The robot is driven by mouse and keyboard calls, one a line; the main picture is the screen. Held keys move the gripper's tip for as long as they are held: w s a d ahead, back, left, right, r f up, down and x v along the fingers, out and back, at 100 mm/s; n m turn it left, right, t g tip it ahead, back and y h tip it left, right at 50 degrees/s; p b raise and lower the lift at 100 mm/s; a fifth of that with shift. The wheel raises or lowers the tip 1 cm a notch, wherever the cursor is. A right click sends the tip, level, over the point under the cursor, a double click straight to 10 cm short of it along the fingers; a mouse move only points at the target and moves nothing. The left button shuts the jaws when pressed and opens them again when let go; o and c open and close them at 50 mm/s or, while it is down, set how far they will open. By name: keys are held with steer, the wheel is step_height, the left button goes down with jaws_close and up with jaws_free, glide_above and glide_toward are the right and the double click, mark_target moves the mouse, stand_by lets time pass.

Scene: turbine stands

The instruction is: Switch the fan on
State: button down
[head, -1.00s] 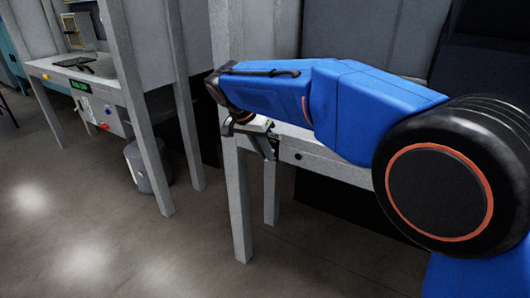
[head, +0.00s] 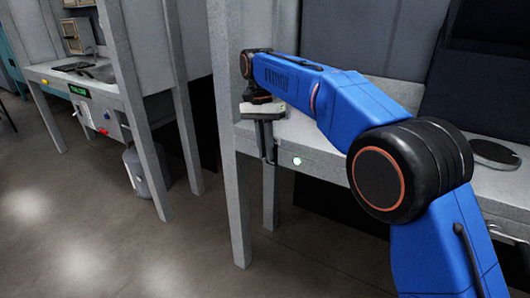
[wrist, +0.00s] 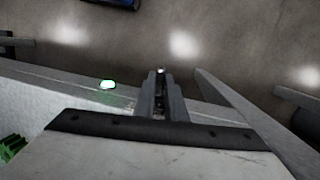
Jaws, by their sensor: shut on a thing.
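A round button (head: 297,161) on the front edge of the grey stand (head: 325,172) shows bright white. In the wrist view the button (wrist: 107,84) glows white and green, left of my fingers. My gripper (head: 268,153) points down in front of the stand's edge, a little left of the button and apart from it. In the wrist view my gripper (wrist: 160,73) has its fingers close together, with a small pale spot at their tips. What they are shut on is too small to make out. I cannot pick out a fan in either view.
A grey post (head: 235,190) stands just left of my gripper. A dark round disc (head: 493,152) lies on the stand at right. A green piece (wrist: 12,148) shows at the wrist view's left edge. Another stand (head: 75,80) and a bin (head: 145,172) are at left; the floor between is open.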

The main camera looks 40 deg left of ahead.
steer(key=shift+w+r+g, duration=0.1)
steer(key=shift+w+g, duration=0.05)
steer(key=shift+g, duration=0.15)
steer(key=c, duration=1.8)
jaws_free()
steer(key=shift+r, duration=0.1)
